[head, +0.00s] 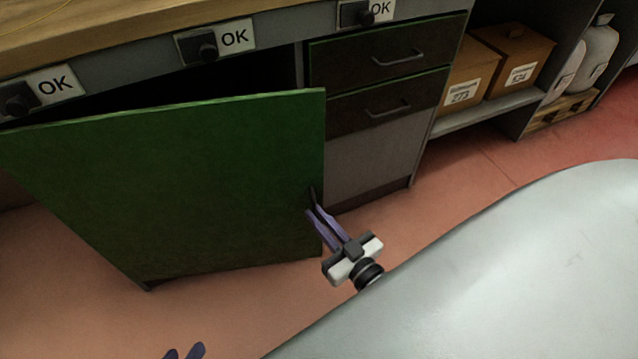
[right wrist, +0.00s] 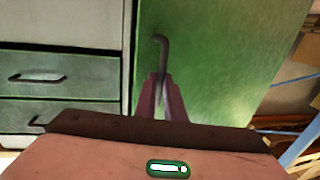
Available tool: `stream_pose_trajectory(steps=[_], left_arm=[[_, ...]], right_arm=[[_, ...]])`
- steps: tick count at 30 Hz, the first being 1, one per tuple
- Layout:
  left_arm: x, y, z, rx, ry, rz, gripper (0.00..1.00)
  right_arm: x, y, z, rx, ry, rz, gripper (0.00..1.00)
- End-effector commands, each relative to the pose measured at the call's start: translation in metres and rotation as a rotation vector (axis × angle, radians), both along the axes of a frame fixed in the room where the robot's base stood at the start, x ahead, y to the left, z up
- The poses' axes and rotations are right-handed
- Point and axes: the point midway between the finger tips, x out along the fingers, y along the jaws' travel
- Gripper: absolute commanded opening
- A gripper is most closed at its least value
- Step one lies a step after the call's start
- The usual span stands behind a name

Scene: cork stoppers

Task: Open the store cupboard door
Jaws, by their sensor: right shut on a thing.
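The green store cupboard door (head: 190,180) stands ajar, its right edge swung out from the cabinet front. A dark gap shows above it, and the inside is too dark to make out. The dark door handle (head: 312,195) is near the free edge; it also shows in the right wrist view (right wrist: 162,52). My right gripper (head: 316,211) is shut on the handle, its purple fingers on the handle's lower part in the right wrist view (right wrist: 161,80). My left gripper (head: 184,352) shows only its fingertips at the bottom edge of the head view, apart and empty.
Two dark drawers (head: 385,75) with bar handles are right of the door. A wooden worktop (head: 110,22) runs above. Red floor (head: 235,305) in front of the door is clear.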

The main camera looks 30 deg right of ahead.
Motion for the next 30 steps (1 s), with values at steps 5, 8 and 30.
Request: stream_pose_trajectory(steps=[5,8,30], left_arm=[[0.0,0.0,0.0,0.0,0.0,0.0,0.31],[0.0,0.0,0.0,0.0,-0.001,0.0,0.31],[-0.002,0.011,0.013,-0.013,-0.048,0.066,0.31]], right_arm=[[0.001,0.009,0.0,0.001,-0.001,0.015,0.28],[0.001,0.007,0.0,0.001,-0.001,0.012,0.28],[-0.089,0.003,0.0,0.001,0.002,0.012,0.28]])
